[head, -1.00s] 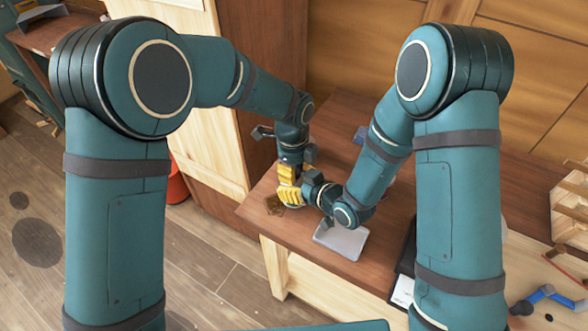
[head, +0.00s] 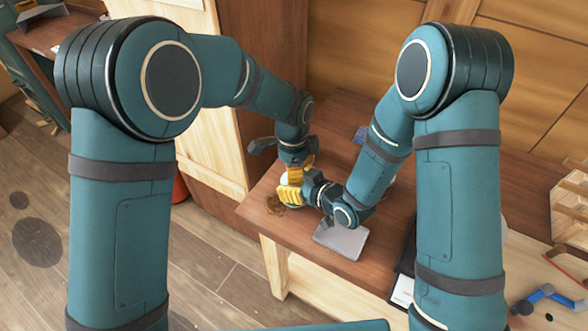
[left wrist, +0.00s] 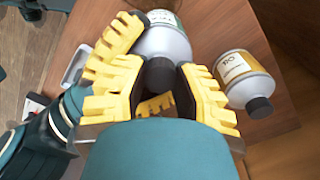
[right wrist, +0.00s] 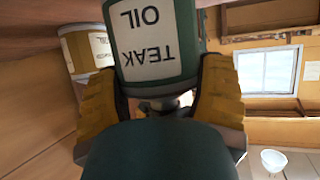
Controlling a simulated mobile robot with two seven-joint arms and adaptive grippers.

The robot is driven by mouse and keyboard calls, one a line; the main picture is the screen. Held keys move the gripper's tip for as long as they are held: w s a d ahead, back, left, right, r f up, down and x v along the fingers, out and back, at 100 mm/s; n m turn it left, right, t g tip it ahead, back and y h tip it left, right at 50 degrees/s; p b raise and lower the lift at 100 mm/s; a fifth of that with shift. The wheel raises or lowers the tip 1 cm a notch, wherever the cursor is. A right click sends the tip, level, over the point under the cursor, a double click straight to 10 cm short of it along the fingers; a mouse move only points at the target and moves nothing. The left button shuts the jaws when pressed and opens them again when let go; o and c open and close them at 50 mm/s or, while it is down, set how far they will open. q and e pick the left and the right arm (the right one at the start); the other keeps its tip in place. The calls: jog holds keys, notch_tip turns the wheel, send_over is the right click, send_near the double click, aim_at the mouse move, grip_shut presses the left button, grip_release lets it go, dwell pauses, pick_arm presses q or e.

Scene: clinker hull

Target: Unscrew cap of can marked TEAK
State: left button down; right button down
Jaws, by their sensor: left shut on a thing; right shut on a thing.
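The can marked TEAK OIL (right wrist: 150,40) has a green body and a pale label, which reads upside down in the right wrist view. In the left wrist view its grey shoulder (left wrist: 165,42) and dark cap (left wrist: 160,74) show. My left gripper (head: 299,166) is shut on the cap from above, its yellow fingers on either side. My right gripper (head: 291,191) is shut around the can's body from the side, with a yellow finger at each edge of the label. In the head view the can is mostly hidden by the grippers.
An amber can with a dark cap (left wrist: 245,80) stands close beside the held can on the wooden table (head: 350,110). A grey tray (head: 342,238) lies near the table's front edge. A wooden cabinet (head: 208,110) stands behind my left arm.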

pick_arm(q)
jog(key=c, duration=0.8)
grip_release()
